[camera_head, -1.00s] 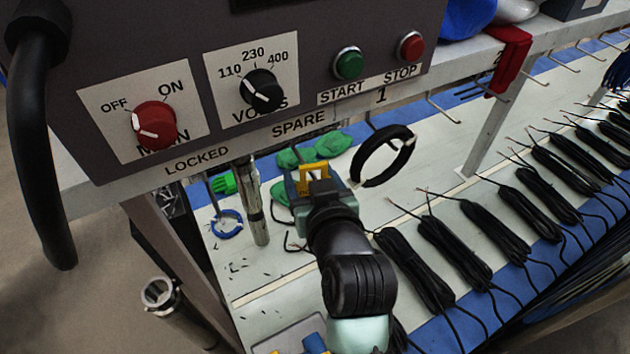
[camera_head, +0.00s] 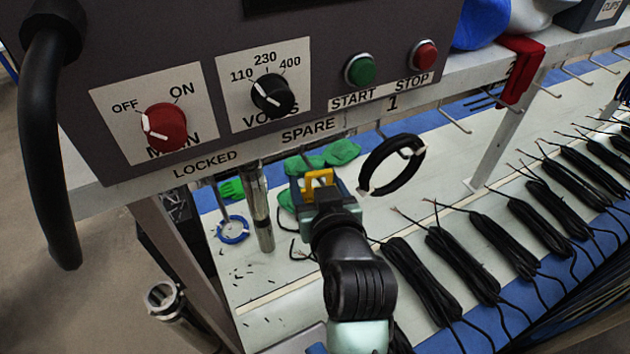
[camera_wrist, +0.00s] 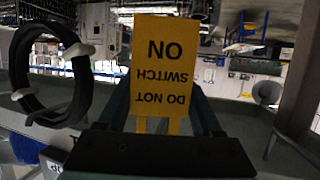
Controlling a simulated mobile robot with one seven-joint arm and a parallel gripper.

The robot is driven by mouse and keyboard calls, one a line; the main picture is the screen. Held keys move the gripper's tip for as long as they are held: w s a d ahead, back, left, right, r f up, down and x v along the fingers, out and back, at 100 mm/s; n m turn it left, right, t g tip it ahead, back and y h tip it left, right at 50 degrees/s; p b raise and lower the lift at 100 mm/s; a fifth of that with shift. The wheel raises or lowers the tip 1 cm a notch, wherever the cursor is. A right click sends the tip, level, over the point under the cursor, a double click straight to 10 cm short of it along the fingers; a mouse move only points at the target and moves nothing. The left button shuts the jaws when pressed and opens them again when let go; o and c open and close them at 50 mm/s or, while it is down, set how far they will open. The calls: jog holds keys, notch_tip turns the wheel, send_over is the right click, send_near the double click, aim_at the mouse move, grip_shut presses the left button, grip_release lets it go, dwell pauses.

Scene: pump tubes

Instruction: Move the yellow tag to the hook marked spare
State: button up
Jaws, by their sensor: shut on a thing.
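The yellow tag (camera_head: 319,184) is held in my gripper (camera_head: 320,190), below the shelf edge and under the word SPARE (camera_head: 308,131). In the wrist view the tag (camera_wrist: 166,62) reads DO NOT SWITCH ON, upside down, and sits between the jaws. The spare hook itself is hard to make out below its label. The hook marked 1 (camera_head: 379,129), to the right, carries a black cable coil (camera_head: 392,165). The coil also shows at the left of the wrist view (camera_wrist: 22,80), apart from the tag.
A metal post (camera_head: 259,207) stands close to the left of my gripper. The control box (camera_head: 240,50) overhangs above. A blue ring (camera_head: 233,230) hangs under LOCKED (camera_head: 208,165). Green pieces (camera_head: 330,155) lie behind, and black cable bundles (camera_head: 475,265) lie at right.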

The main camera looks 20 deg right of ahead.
jog(key=o, duration=1.4)
jog(key=shift+s, duration=0.1)
jog(key=d+p+v, duration=0.1)
jog(key=v, duration=1.1)
jog(key=shift+s+a+r, duration=0.2)
jog(key=shift+s+a, duration=0.15)
jog(key=shift+a, duration=0.2)
jog(key=shift+f, duration=0.1)
